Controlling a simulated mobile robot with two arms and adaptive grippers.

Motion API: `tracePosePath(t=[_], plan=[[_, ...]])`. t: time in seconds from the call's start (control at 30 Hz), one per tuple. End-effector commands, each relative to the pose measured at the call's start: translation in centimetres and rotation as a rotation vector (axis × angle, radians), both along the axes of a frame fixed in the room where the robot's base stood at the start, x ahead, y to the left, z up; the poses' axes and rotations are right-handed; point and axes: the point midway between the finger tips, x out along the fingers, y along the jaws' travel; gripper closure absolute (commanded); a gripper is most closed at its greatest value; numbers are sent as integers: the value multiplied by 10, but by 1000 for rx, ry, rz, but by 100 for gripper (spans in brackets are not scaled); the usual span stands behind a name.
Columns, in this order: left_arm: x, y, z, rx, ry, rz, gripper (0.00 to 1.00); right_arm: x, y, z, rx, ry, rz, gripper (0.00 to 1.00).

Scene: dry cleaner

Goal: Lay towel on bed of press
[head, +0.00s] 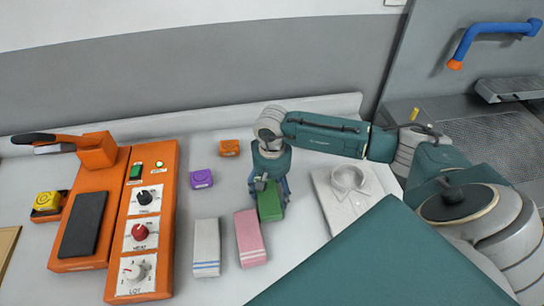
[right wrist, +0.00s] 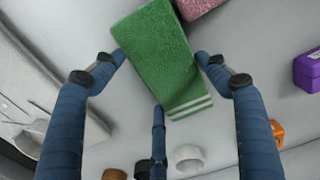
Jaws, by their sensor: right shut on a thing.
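A green towel (head: 270,205) with pale stripes at one end is in my right gripper (head: 268,190). In the right wrist view the green towel (right wrist: 158,55) sits between the blue fingers of the right gripper (right wrist: 165,70). The gripper is over the counter, right of the pink towel; I cannot tell whether the towel still touches the counter. The orange press (head: 95,150) stands at the left, with its dark flat bed (head: 82,225) bare and its lever raised at the back. My left gripper is not in view.
A white towel (head: 206,260) with blue stripes and a pink towel (head: 250,238) lie on the counter between press and gripper. Purple (head: 201,178) and orange (head: 229,148) boxes lie behind. An orange control panel (head: 139,240) flanks the bed.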

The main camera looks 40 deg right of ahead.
Motion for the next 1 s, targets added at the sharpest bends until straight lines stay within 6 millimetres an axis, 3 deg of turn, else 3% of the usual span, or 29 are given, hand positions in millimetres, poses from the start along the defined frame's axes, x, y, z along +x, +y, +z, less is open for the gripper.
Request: tracePosePath(t=[0.17, 0.2, 0.27, 0.67, 0.7, 1.0], plan=[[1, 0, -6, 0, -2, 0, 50, 0, 0, -4, 0, -1, 0, 57], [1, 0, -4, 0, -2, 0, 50, 0, 0, -2, 0, 0, 0, 19], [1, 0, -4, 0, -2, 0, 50, 0, 0, -2, 0, 0, 0, 8], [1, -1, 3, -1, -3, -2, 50, 0, 0, 4, 0, 0, 0, 8], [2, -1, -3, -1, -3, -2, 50, 1, 0, 4, 0, -3, 0, 8], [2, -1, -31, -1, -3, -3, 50, 3, 0, 63, -1, -9, 1, 8]])
